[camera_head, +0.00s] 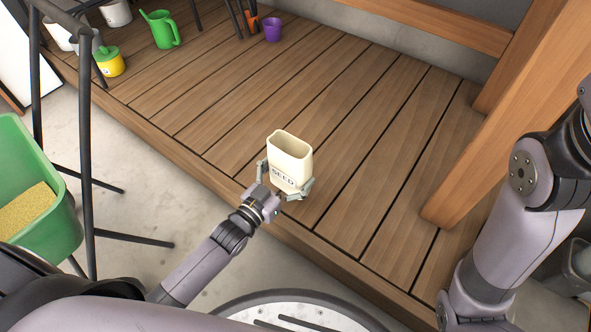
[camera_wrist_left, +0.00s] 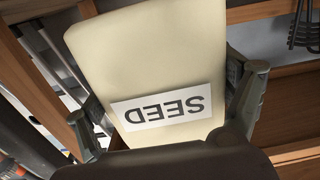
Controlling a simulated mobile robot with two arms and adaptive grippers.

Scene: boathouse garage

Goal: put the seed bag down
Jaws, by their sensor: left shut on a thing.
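The seed bag (camera_head: 289,160) is cream, open at the top and labelled SEED. My left gripper (camera_head: 283,180) is shut on it, one finger on each side, and the bag is close to upright over the front part of the wooden deck (camera_head: 345,130). I cannot tell whether its base touches the boards. In the left wrist view the bag (camera_wrist_left: 150,55) fills the middle between the fingers, its label upside down. My right arm is at the right of the head view, but its gripper is out of view.
A wooden post (camera_head: 500,125) stands on the deck at the right. A green watering can (camera_head: 161,29), a yellow pot (camera_head: 109,62) and a purple pot (camera_head: 272,29) are at the back. A green bin (camera_head: 62,222) and dark metal legs (camera_head: 87,150) are at the left. The mid-deck boards are clear.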

